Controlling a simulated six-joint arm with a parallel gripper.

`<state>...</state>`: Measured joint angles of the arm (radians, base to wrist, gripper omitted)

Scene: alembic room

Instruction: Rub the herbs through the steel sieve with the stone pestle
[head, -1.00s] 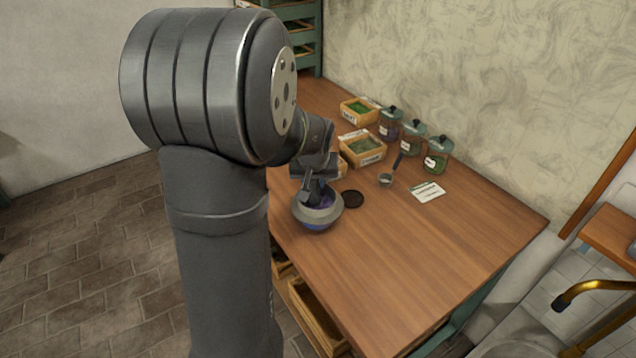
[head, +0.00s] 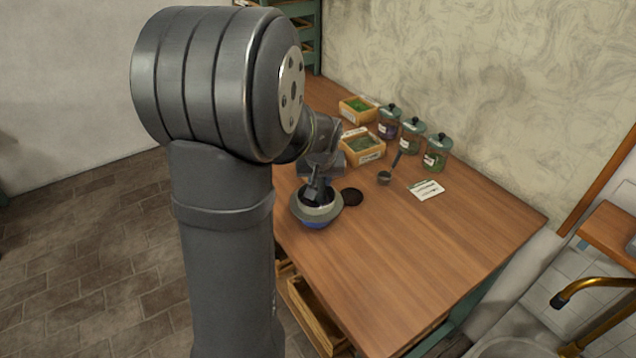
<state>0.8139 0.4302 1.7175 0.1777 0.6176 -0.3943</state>
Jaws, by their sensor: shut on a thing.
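A bowl with a wide grey rim (head: 328,215) and a blue lower part stands at the left edge of the wooden table; the rim may be the steel sieve set on it, but I cannot tell. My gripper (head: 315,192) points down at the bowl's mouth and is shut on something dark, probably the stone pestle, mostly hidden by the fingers. Whether herbs lie inside the bowl is hidden. A small metal scoop or strainer with a dark handle (head: 385,178) rests farther back on the table.
Wooden boxes of green herbs (head: 364,151) and several lidded glass jars (head: 436,153) line the wall side. A dark round disc (head: 351,197) lies right of the bowl, and a white card (head: 427,190) beyond it. The near right tabletop (head: 420,255) is clear.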

